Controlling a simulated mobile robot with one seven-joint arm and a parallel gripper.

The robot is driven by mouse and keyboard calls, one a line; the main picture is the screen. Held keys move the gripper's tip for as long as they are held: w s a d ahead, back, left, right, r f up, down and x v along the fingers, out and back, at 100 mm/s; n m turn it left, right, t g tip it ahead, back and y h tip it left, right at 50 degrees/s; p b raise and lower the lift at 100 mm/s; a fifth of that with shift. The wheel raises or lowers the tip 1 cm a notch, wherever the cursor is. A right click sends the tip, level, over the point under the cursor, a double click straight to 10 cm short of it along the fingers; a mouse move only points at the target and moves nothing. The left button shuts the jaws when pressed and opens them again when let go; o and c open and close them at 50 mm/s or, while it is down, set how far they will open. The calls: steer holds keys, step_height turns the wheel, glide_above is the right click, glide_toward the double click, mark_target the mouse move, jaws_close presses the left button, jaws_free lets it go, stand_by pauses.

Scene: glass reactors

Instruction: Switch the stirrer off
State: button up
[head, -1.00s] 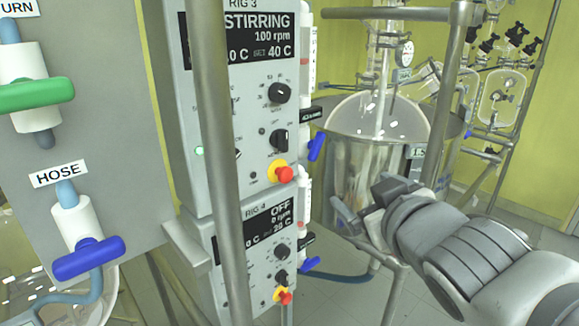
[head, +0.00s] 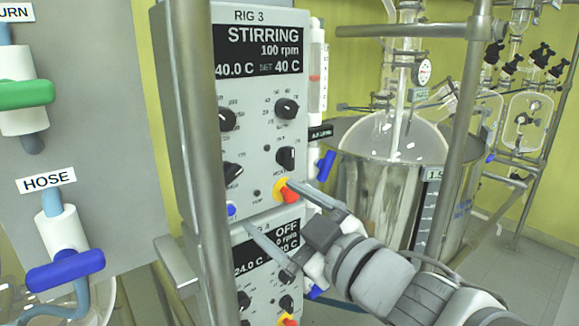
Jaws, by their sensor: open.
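The RIG 3 control box (head: 262,185) stands in the middle; its display (head: 258,50) reads STIRRING, 100 rpm, 40.0 C, set 40 C. Below are black knobs, including an upper right knob (head: 287,108), a lower right knob (head: 286,157) and a lower left knob (head: 233,172). A red button on a yellow ring (head: 289,194) sits at the lower right, and a small blue part (head: 231,210) at the lower left. Knob lettering is too small to read surely. My gripper (head: 270,208) is open and empty before the box's lower edge, one fingertip overlapping the red button's area; contact cannot be told.
A steel post (head: 205,150) stands before the box's left side. The RIG 4 box (head: 270,265) below reads OFF, 0 rpm. A grey panel with green (head: 25,94) and blue (head: 65,270) valve handles is at left. A steel vessel (head: 385,195) stands behind right.

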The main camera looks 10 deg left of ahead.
mark_target(232, 177)
steer(key=p+x, duration=0.7)
steer(key=x, duration=0.7)
steer(key=shift+f, duration=0.1)
steer(key=c, duration=1.4)
